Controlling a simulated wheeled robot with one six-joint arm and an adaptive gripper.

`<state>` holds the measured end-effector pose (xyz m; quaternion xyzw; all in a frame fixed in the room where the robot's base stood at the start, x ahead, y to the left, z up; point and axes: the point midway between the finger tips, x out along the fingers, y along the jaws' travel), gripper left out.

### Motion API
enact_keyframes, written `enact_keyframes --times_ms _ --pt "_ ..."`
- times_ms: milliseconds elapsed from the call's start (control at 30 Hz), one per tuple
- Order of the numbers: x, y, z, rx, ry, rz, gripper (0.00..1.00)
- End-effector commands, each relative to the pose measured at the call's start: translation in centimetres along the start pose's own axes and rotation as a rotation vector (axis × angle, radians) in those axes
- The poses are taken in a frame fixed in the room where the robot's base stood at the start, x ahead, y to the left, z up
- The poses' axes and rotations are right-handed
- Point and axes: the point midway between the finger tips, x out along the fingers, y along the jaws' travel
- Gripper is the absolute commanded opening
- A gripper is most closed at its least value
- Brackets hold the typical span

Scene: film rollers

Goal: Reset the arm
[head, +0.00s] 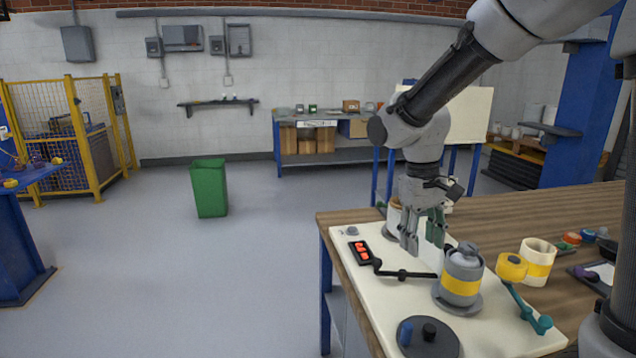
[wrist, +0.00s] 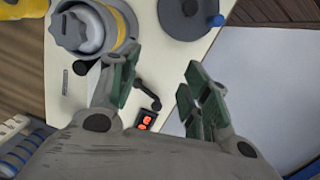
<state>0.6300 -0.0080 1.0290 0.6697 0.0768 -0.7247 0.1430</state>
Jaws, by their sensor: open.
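My gripper (head: 424,238) is open and empty above the cream board (head: 368,292) on the workbench, pointing down. A grey roller with a yellow band (head: 461,275) stands upright on the board, to the right of my gripper in the head view. It also shows at the upper left of the wrist view (wrist: 85,30). A second, pale roller is partly hidden behind my gripper.
A black box with red digits (head: 360,252), a black lever (head: 405,274) and a dark disc with a blue knob (head: 428,340) are on the board. A cream and yellow roll (head: 537,262) and a yellow-headed teal handle (head: 512,268) are to the right. Open floor lies left of the bench.

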Motion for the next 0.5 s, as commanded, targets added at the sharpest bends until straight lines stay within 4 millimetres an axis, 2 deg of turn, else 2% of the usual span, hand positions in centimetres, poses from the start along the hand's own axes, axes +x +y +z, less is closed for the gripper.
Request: enact_keyframes --times_ms 33,100,300,400,500 --pt "-1.0 1.2 2.2 0.009 0.027 -0.016 0.47" --pt "-2.0 2.6 5.3 0.019 0.066 -0.034 0.47" --pt "-3.7 5.6 14.0 0.112 0.210 -0.068 0.47" --pt "-4.2 6.6 17.3 0.187 0.288 -0.069 0.47" --pt "-4.9 7.4 19.4 0.248 0.361 -0.060 0.47"
